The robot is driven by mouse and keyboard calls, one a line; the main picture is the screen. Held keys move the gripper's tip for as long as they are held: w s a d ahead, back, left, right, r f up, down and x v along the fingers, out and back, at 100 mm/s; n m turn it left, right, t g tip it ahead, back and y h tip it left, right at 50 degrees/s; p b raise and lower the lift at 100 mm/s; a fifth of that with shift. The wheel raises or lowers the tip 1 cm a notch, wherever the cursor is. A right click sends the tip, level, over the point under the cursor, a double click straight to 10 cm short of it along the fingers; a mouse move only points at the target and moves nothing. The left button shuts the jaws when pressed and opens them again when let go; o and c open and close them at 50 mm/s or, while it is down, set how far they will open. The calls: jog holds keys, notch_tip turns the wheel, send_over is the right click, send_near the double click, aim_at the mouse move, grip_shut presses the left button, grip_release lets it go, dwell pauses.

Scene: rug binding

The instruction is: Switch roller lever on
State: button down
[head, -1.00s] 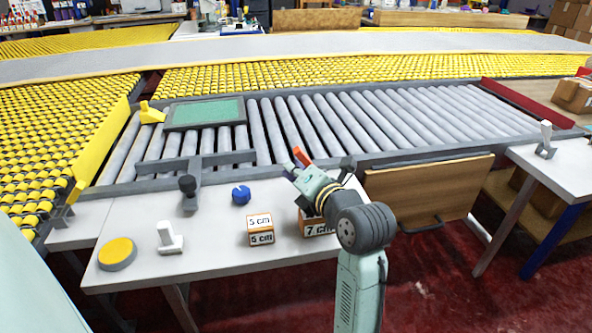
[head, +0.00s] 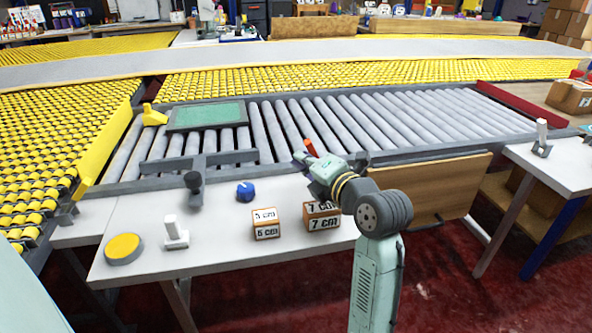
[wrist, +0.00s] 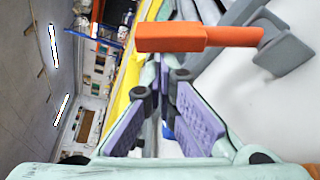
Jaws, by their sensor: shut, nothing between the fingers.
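The orange-red lever handle (head: 310,147) stands at the near edge of the roller conveyor (head: 330,125), right beside my gripper's fingertips. In the wrist view the orange lever (wrist: 185,37) lies crosswise just beyond the fingertips, joined at its right end to a grey pivot (wrist: 285,48). My gripper (head: 302,161) is above the back of the white table, its fingers pointing at the conveyor edge. It also shows in the wrist view (wrist: 165,78), with purple pads, shut and empty. I cannot tell whether a fingertip touches the lever.
On the white table (head: 215,250) are a yellow button (head: 123,248), a white lever (head: 175,232), a black-knobbed lever (head: 194,188), a blue knob (head: 245,191) and boxes marked 5 cm (head: 266,225) and 7 cm (head: 322,216). A wooden panel (head: 430,195) stands to the right.

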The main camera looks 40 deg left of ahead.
jog(key=w+d+r+m+t+y+b, duration=0.1)
jog(key=w+d+m+t+y+b, duration=0.1)
jog(key=w+d+m+b, duration=0.4)
jog(key=shift+w+r+m+y+b, duration=0.35)
jog(key=shift+w+m+y+b, duration=0.3)
jog(key=shift+m+b, duration=1.95)
jog(key=shift+d+m+p, duration=0.1)
jog(key=shift+m+p, duration=0.4)
jog(key=shift+m, duration=0.1)
jog(key=shift+d+f, duration=0.1)
